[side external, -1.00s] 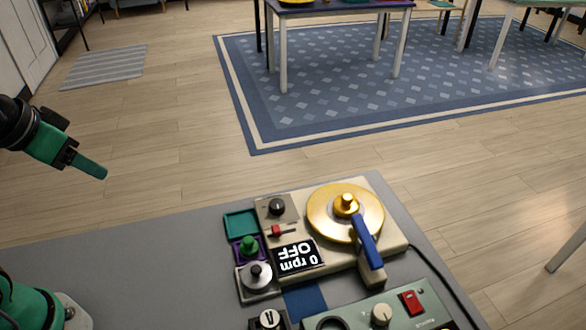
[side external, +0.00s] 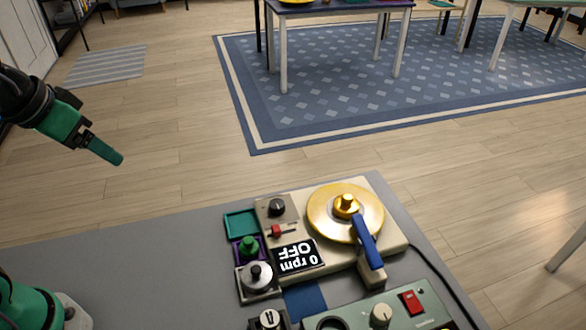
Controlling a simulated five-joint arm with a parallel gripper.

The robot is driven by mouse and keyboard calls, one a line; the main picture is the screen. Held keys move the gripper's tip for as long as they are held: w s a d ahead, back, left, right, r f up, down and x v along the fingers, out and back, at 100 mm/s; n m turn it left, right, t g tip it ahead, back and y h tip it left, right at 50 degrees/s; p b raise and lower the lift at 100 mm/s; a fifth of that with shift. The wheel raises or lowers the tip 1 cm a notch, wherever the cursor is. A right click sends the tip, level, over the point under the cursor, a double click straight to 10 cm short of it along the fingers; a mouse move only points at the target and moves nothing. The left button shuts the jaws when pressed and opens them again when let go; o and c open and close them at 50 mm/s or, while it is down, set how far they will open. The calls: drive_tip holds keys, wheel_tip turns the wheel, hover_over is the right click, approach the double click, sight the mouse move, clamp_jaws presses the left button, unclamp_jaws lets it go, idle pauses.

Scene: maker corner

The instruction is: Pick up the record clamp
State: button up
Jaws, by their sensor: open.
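A turntable with a gold platter (side external: 322,222) sits on the grey table. A gold knob (side external: 347,203) stands upright at the platter's centre. To the left, a silver disc with a black knob (side external: 257,276) sits in a square holder, and a green knob (side external: 249,246) sits in a purple tray. I cannot tell for certain which of these is the record clamp. My gripper (side external: 108,152) is open and empty, in the air at the left, well apart from all of them. Its far finger is hidden.
A blue tonearm (side external: 366,243) reaches over the platter's front edge. A display reading "0 rpm OFF" (side external: 297,258) and an empty teal tray (side external: 240,222) lie left of it. A pale green device (side external: 385,312) with a red switch stands in front. The table's left part (side external: 140,275) is clear.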

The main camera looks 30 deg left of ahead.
drive_tip(key=w+d+r+g, duration=0.1)
drive_tip(key=w+d+r, duration=0.15)
drive_tip(key=w, duration=0.35)
drive_tip(key=w+d+r, duration=0.2)
drive_tip(key=w+d, duration=0.2)
drive_tip(key=w, duration=0.1)
drive_tip(key=m+g, duration=0.1)
drive_tip(key=g, duration=0.3)
hover_over(348, 196)
drive_tip(key=f, duration=1.6)
drive_tip(key=shift+a+f, duration=0.35)
drive_tip(key=shift+f, duration=0.05)
drive_tip(key=shift+d+f, duration=0.35)
drive_tip(key=shift+f, duration=1.35)
drive_tip(key=shift+f, duration=2.6)
